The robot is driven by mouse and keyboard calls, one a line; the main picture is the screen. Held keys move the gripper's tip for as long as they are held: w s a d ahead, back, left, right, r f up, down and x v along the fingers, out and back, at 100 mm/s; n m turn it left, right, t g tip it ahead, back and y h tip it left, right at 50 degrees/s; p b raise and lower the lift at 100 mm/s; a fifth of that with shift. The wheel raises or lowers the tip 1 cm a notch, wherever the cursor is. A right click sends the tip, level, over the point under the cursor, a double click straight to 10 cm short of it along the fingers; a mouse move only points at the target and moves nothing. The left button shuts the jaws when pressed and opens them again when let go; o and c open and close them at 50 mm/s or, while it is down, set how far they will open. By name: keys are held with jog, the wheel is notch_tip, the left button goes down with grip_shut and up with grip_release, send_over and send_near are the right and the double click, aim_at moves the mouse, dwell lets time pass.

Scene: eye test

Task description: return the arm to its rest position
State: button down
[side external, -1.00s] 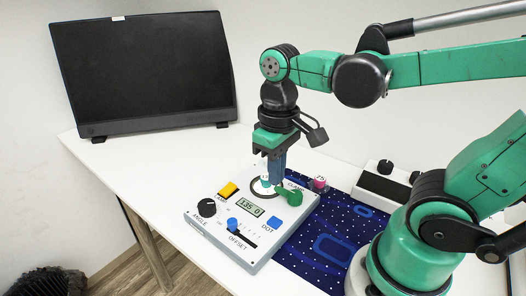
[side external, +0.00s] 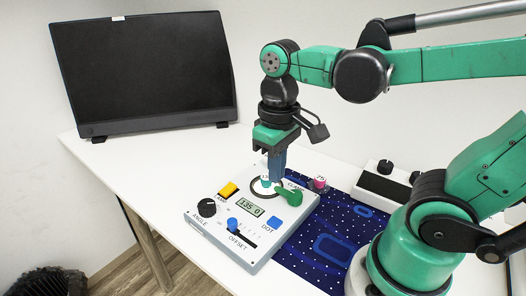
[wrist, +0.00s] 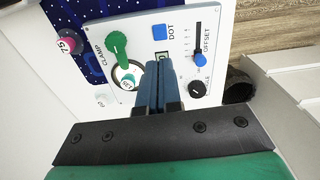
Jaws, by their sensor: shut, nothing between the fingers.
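My gripper (side external: 277,180) points down over the far part of the white control panel (side external: 205,226). Its blue fingers are together with nothing between them. In the wrist view the shut fingertips (wrist: 158,65) cover part of the panel's display. The display (side external: 250,207) reads 135 0 in the side view. A green clamp lever (side external: 290,197) sits beside a dark ring (side external: 256,190) that holds a small white and teal piece (wrist: 129,82). The fingers partly hide the ring area in the side view. I cannot tell the exact height of the fingertips above the panel.
A pink piece marked 75 (side external: 319,184) stands near the dotted blue mat (side external: 300,258). A black monitor (side external: 145,70) stands behind.

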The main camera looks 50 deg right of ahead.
dwell(0.3)
jog(key=shift+w+d+f+t, duration=0.15)
jog(key=shift+w+t, duration=0.45)
jog(key=shift+t, duration=0.6)
jog(key=shift+w+d+r+t, duration=0.1)
jog(key=shift+w+t, duration=0.55)
jog(key=shift+t, duration=0.55)
jog(key=shift+w+d+f+t, duration=0.15)
jog(key=shift+w+t, duration=0.45)
jog(key=shift+t, duration=0.6)
jog(key=shift+r, duration=0.1)
